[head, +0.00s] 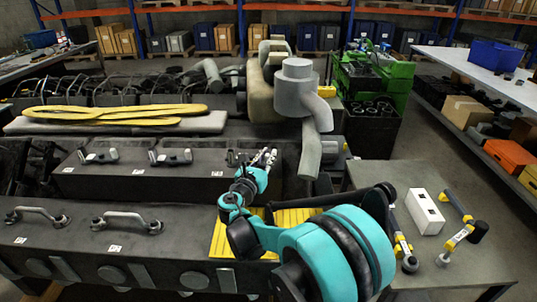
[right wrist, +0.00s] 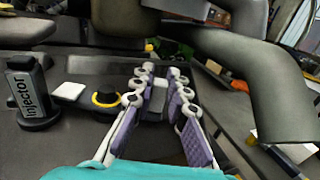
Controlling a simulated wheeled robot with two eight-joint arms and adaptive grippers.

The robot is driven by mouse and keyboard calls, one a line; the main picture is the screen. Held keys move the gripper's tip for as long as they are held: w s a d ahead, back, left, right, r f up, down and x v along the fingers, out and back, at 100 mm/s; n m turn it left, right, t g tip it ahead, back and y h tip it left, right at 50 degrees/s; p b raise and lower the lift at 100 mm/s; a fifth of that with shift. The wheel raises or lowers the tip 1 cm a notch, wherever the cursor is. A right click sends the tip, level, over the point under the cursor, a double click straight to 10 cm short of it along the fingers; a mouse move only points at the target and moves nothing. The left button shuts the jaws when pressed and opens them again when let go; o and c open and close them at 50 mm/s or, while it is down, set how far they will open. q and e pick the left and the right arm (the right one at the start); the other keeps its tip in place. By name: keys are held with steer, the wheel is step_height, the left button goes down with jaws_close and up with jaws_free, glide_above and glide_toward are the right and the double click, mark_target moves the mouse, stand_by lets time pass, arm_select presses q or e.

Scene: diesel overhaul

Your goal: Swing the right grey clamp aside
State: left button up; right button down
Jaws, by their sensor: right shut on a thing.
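The right grey clamp (head: 236,158) is on the dark engine block, at the right end of the back row, partly hidden by my right gripper. My right gripper (head: 267,157) reaches over the block beside it. In the right wrist view, the purple-padded fingers of my right gripper (right wrist: 152,86) stand apart with a grey piece between their tips, which seems to be part of the clamp. Two similar clamps, one in the middle (head: 171,157) and one at the left (head: 98,155), sit along the same row. My left gripper is not in view.
A large grey pipe (head: 311,140) hangs close behind my right gripper; it fills the upper right wrist view. A white box (head: 425,211) lies on the right bench.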

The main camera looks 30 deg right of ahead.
steer(key=m+g, duration=0.1)
steer(key=a+m+g+h, duration=0.1)
steer(key=g+h, duration=0.1)
steer(key=shift+s+a+m+g, duration=0.2)
steer(key=shift+s+m+g, duration=0.1)
steer(key=shift+m, duration=0.1)
steer(key=m+g, duration=0.1)
steer(key=g, duration=0.1)
steer(key=a+m+g+h, duration=0.1)
steer(key=g, duration=0.1)
steer(key=shift+s+a+m, duration=0.1)
steer(key=shift+s+m, duration=0.05)
steer(key=shift+m, duration=0.15)
steer(key=shift+s+a+m+g+p, duration=0.1)
steer(key=shift+a+m+g+p, duration=0.2)
steer(key=shift+m+g, duration=0.65)
steer(key=shift+w+a+m+g+p, duration=0.1)
steer(key=shift+a+m+g+p, duration=0.3)
steer(key=shift+g, duration=0.9)
steer(key=shift+s+a+m+g+p, duration=0.15)
steer(key=shift+a+m+g, duration=0.1)
steer(key=shift+m+g, duration=0.75)
steer(key=shift+g, duration=0.45)
steer(key=c, duration=1.5)
jaws_free()
